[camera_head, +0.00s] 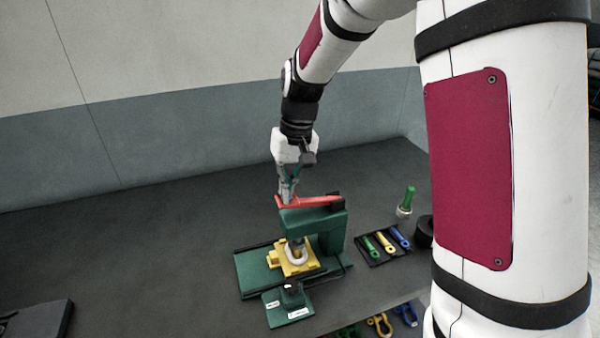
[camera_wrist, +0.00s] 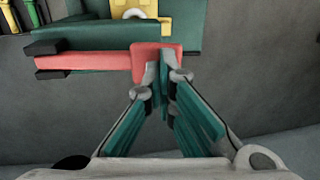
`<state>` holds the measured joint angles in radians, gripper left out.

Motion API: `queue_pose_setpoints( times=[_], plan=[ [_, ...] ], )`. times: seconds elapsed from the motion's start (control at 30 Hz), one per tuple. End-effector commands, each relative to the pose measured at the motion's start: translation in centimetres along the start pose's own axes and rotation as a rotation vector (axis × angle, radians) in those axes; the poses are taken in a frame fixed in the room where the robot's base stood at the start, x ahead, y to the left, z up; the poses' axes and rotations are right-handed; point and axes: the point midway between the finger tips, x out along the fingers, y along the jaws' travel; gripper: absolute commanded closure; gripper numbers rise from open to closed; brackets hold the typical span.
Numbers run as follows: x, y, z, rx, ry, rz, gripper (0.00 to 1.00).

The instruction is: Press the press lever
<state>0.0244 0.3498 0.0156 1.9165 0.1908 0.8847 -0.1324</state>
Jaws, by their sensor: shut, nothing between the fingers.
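The press lever is the red bar (camera_head: 314,201) on top of the green press (camera_head: 328,222) in the head view. In the wrist view the red lever (camera_wrist: 105,63) reaches across to a wider pad near my fingertips. My gripper (camera_head: 286,196) is shut and empty. Its fingertips (camera_wrist: 167,58) are at the lever's pad end, overlapping it in the wrist view. I cannot tell whether they touch it. The yellow fixture (camera_head: 296,262) sits under the press head with a pale ring-shaped part (camera_head: 297,254) in it.
A black tray (camera_head: 372,257) with green, yellow and blue tools lies right of the press. A green-handled tool (camera_head: 407,199) stands behind it. A dark object (camera_head: 38,321) lies at the front left. The table (camera_head: 150,240) left of the press is clear.

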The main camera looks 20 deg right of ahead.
Motion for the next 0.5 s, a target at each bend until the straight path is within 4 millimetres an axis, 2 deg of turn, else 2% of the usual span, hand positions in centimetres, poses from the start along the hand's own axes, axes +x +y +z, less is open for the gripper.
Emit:
queue_pose_setpoints(
  times=[0.2,0.5],
  plan=[
    [1.5,-0.4,0.0,0.001,-0.003,0.043,1.00],
    [2.3,-0.6,0.1,0.001,-0.004,0.042,1.00]
  ],
)
